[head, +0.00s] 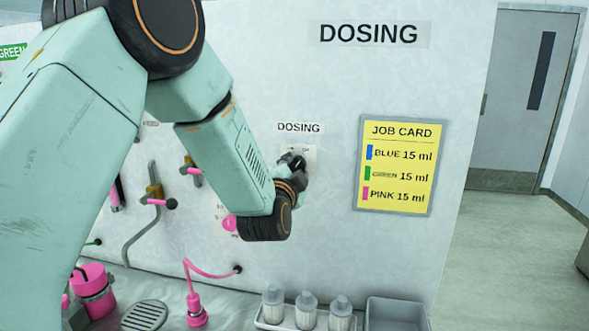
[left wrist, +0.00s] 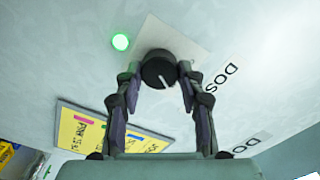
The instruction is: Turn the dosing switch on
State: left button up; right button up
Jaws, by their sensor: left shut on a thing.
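The dosing switch is a round black knob (left wrist: 158,66) on a pale plate on the wall, below the small DOSING label (head: 300,128). My left gripper (left wrist: 160,78) is shut on the knob, with one finger on each side of it. In the head view the left gripper (head: 293,168) is at the plate, and my wrist and the fingers hide most of the switch. The knob's white pointer mark shows between the fingers in the left wrist view. A green lamp (left wrist: 120,42) beside the plate is lit. My right gripper is not in view.
A yellow job card (head: 397,165) hangs right of the switch. Several taps, a pink hose fitting (head: 195,305) and a pink container (head: 93,290) are at the left. White bottles (head: 306,310) and a grey bin (head: 396,312) stand below. Open floor lies at the right.

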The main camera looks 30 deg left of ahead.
pick_arm(q)
jog(key=shift+r, duration=0.1)
jog(key=o, duration=1.2)
jog(key=shift+s, duration=0.1)
jog(key=v, duration=1.1)
jog(key=shift+s+d, duration=0.15)
jog(key=shift+s, duration=0.25)
